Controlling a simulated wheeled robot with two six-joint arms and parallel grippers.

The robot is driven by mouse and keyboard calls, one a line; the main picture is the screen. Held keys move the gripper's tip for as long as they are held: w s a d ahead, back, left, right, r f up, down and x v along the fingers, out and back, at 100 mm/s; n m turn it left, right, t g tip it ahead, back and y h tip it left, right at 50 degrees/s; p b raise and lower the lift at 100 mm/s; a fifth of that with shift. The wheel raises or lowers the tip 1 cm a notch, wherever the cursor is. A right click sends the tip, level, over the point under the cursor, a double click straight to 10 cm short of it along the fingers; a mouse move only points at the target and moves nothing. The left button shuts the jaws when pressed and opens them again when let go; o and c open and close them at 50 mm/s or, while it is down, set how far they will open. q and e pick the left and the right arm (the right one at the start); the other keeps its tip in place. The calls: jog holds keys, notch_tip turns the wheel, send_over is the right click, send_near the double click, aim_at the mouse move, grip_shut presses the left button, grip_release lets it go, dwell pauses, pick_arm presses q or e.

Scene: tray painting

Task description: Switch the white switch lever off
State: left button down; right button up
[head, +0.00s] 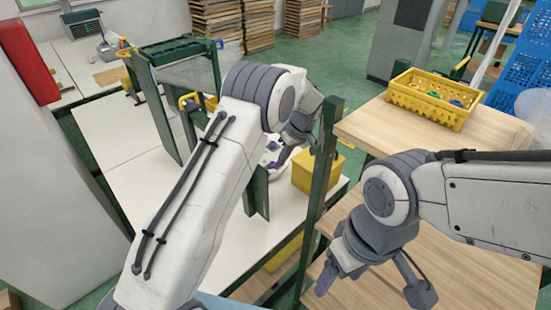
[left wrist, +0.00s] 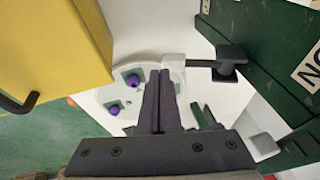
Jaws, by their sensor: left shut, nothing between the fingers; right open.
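In the left wrist view a white switch lever tip (left wrist: 173,60) sits at the end of a dark bar, which runs to a dark block (left wrist: 230,60) on a green post. My left gripper (left wrist: 160,75) is shut and empty, its fingertips just beside and below the white tip; I cannot tell whether they touch. In the head view my left gripper (head: 284,155) is over the white table by the green frame, and the lever cannot be made out there. My right gripper (head: 375,285) is open and empty over the wooden shelf at the lower right.
A white plate-like part with purple knobs (left wrist: 132,80) lies below the left fingers. A yellow box (head: 312,172) stands close to the left gripper. A green post (head: 325,165) rises between the arms. A yellow crate (head: 432,100) stands on the wooden table (head: 375,125).

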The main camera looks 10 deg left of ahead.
pick_arm(q)
jog(key=b+v, duration=0.1)
jog(key=v, duration=0.8)
jog(key=shift+a, duration=0.1)
